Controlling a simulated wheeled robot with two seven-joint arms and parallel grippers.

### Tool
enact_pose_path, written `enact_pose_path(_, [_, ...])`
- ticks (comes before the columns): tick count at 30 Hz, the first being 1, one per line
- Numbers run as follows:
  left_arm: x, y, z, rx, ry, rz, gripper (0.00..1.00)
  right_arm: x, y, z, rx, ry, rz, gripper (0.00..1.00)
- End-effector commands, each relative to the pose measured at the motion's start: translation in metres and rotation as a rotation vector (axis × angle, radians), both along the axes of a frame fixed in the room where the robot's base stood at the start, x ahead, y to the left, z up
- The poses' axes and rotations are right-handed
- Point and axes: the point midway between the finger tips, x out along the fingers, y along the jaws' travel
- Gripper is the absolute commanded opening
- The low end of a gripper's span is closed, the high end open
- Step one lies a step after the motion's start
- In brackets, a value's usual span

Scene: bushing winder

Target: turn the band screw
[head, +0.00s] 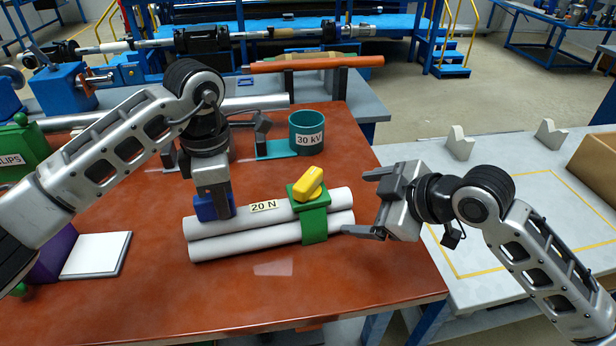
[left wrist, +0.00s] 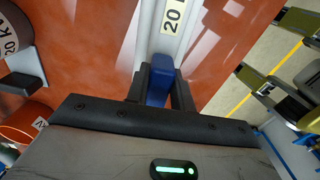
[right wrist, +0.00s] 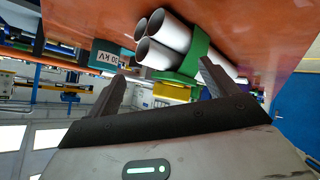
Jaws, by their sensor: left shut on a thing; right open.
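A bundle of white tubes (head: 255,242) with a "20 N" label lies on the red-brown tabletop; three open ends show in the right wrist view (right wrist: 158,50). A green band (head: 315,226) wraps its right part, with a yellow screw knob (head: 308,184) on top; the knob also shows in the right wrist view (right wrist: 173,91). My left gripper (head: 213,196) points down, shut on a blue block (head: 207,208) at the tubes' left part; the block also shows in the left wrist view (left wrist: 158,84). My right gripper (head: 364,204) is open and empty, right of the tube ends, apart from the knob.
A teal "30 kV" cup (head: 306,132) stands behind the tubes. A white pad (head: 96,254) and a purple block (head: 55,252) are at the left. An orange-brown rod (head: 320,63) lies across supports at the back. The tabletop in front of the tubes is clear.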

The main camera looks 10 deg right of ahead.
Motion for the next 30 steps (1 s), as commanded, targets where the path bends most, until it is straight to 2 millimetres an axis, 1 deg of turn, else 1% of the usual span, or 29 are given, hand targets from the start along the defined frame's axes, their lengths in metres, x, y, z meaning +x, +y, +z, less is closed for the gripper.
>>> enact_pose_path(1, [0.0, 0.0, 0.0, -0.001, -0.001, 0.001, 0.0, -0.003, 0.0, 0.011, 0.087, 0.019, -0.002, 0.85])
enact_pose_path(3, [0.0, 0.0, 0.0, -0.001, -0.001, 0.001, 0.0, -0.007, 0.001, 0.026, 0.204, 0.044, -0.002, 0.85])
enact_pose_path(6, [0.0, 0.0, 0.0, -0.001, -0.001, 0.001, 0.0, -0.012, 0.002, 0.044, 0.334, 0.076, -0.004, 0.85])
enact_pose_path(9, [0.0, 0.0, 0.0, -0.001, -0.001, 0.001, 0.0, -0.015, 0.003, 0.057, 0.42, 0.099, -0.005, 0.85])
enact_pose_path(12, [0.0, 0.0, 0.0, -0.001, -0.001, 0.001, 0.0, -0.015, 0.004, 0.063, 0.463, 0.11, -0.007, 0.85])
enact_pose_path(17, [0.0, 0.0, 0.0, -0.001, -0.001, 0.001, 0.0, -0.006, 0.016, 0.059, 0.479, 0.113, -0.006, 0.85])
enact_pose_path(24, [0.0, 0.0, 0.0, 0.0, -0.001, 0.001, 0.0, 0.022, 0.052, 0.041, 0.477, 0.114, -0.002, 0.85])
enact_pose_path(30, [0.0, 0.0, 0.0, 0.0, -0.001, 0.001, 0.0, 0.042, 0.075, 0.027, 0.474, 0.115, -0.005, 0.85])
